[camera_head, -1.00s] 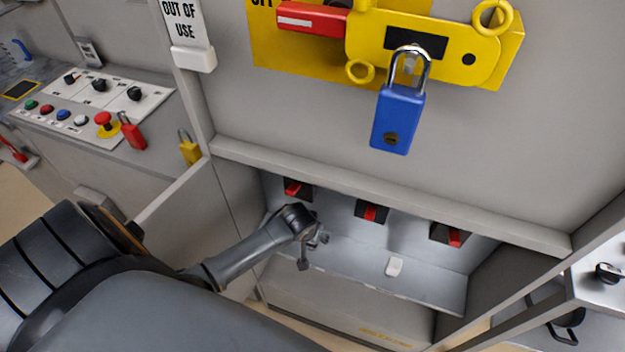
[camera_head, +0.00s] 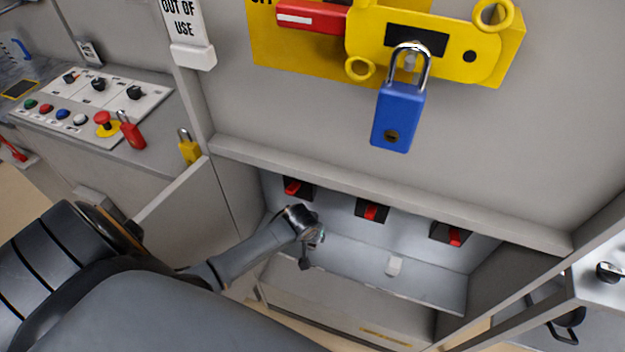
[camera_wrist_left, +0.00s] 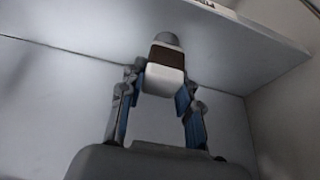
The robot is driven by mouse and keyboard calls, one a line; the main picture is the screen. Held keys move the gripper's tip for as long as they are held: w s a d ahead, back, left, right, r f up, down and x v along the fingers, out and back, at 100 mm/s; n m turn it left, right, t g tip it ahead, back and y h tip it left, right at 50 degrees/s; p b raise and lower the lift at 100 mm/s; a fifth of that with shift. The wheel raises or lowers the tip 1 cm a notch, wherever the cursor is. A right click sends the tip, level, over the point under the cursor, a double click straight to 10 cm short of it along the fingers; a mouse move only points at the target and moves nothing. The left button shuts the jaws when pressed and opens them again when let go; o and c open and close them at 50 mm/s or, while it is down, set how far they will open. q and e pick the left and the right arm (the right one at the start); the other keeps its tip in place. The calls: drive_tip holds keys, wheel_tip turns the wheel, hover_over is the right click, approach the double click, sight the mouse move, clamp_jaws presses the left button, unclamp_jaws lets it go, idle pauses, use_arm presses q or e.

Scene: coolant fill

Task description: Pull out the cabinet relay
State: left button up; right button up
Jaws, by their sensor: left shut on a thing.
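My left gripper (camera_head: 313,244) is inside the low open cabinet (camera_head: 420,292), at the left part of its bay. In the left wrist view my left gripper (camera_wrist_left: 162,88) is shut on a small block, seemingly the relay (camera_wrist_left: 165,78). It has a white near end, a dark brown band and a grey rounded far end. The blue-padded fingers are on both sides of it. Whether its far end touches the grey panel behind, I cannot tell. In the head view the relay is hidden by the gripper. My right gripper is not in view.
Red switches (camera_head: 371,212) line the cabinet's back. A small white block (camera_head: 395,265) lies right of my gripper. A ledge (camera_head: 390,195) overhangs the bay; a blue padlock (camera_head: 398,115) hangs above. A side panel (camera_head: 185,215) stands left.

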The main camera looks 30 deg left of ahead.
use_arm(q)
drive_tip(key=shift+r+p, duration=0.35)
drive_tip(key=shift+p, duration=0.15)
idle(0.5)
drive_tip(key=shift+r, duration=0.1)
drive_tip(key=shift+r+p, duration=2.15)
drive_tip(key=shift+p, duration=0.5)
